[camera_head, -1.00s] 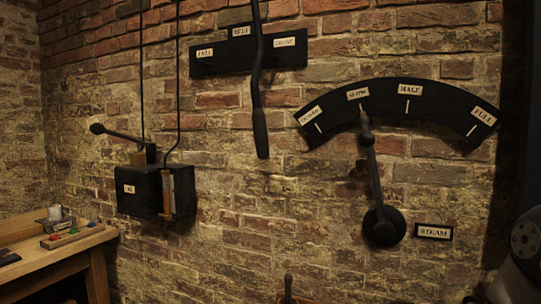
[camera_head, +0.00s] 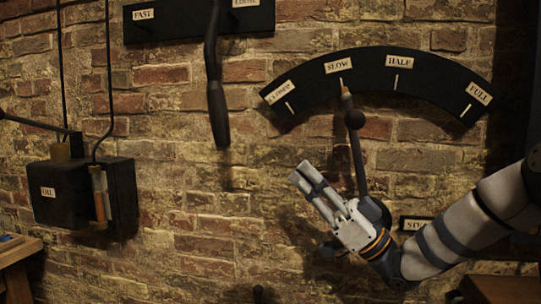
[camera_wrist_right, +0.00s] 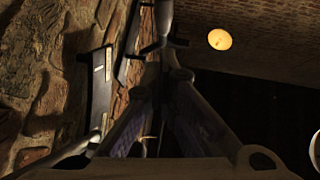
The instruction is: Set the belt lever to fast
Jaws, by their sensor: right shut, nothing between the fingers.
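The belt lever (camera_head: 217,112) is a long black bar with a thick grip. It hangs nearly straight down in front of the black belt plate (camera_head: 175,28), between the FAST label (camera_head: 144,14) on the left and a partly cut-off label on the right. Its top is out of frame. My right gripper (camera_head: 304,174) is shut and empty. It is below and to the right of the lever's grip, apart from it, pointing up and left. The wrist view shows its closed fingers (camera_wrist_right: 164,62). My left gripper is not in view.
The steam lever (camera_head: 356,150) stands behind my right gripper, its tip at SLOW under the black curved scale (camera_head: 430,65). An oil box (camera_head: 68,195) with pipes is on the brick wall at left. A wooden table corner (camera_head: 20,252) is at lower left.

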